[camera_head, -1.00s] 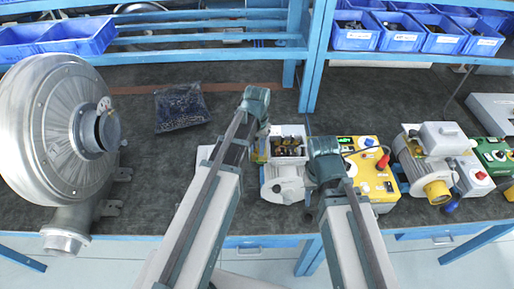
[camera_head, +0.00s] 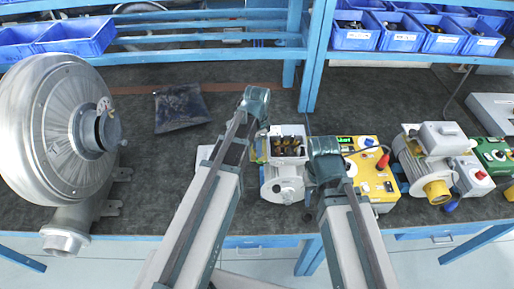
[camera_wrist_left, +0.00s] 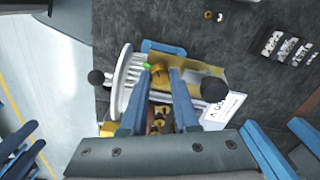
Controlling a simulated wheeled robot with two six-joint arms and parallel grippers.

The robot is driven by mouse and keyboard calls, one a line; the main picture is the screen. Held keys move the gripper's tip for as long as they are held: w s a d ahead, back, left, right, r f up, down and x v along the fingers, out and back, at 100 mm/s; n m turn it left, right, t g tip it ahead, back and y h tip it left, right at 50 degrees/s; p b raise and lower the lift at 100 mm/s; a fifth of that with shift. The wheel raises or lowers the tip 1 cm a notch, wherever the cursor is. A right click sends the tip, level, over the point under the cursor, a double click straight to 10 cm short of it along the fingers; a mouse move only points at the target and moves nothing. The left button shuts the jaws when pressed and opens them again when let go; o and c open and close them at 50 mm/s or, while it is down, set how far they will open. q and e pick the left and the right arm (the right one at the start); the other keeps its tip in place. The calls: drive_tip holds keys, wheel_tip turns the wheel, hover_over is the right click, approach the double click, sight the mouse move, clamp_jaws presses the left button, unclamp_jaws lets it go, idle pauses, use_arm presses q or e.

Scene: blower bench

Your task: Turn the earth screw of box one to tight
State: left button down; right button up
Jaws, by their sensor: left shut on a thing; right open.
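The small grey motor (camera_head: 283,188) stands on the bench with its terminal box (camera_head: 289,131) open and brass parts inside. I cannot read a number on it. My left gripper (camera_head: 262,150) reaches down at the left side of this box. In the left wrist view, my left gripper (camera_wrist_left: 160,74) is shut on a brass screw head (camera_wrist_left: 159,79), with a bit of green beside its tip. The fingers hide part of the screw, so its tightness cannot be told. My right gripper (camera_head: 325,172) is open, just right of the motor; its fingertips are mostly hidden.
A yellow tester box (camera_head: 376,187) with a red plug stands right of the motor, then a larger motor (camera_head: 427,165) and a green box (camera_head: 493,154). A big blower (camera_head: 55,130) fills the left. A dark bag (camera_head: 181,108) lies behind. Bare bench lies left of my left arm.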

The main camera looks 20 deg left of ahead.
use_arm(q)
drive_tip(key=shift+m, duration=0.4)
drive_tip(key=c, duration=0.7)
unclamp_jaws()
drive_tip(key=shift+o, duration=0.2)
drive_tip(key=shift+n, duration=0.3)
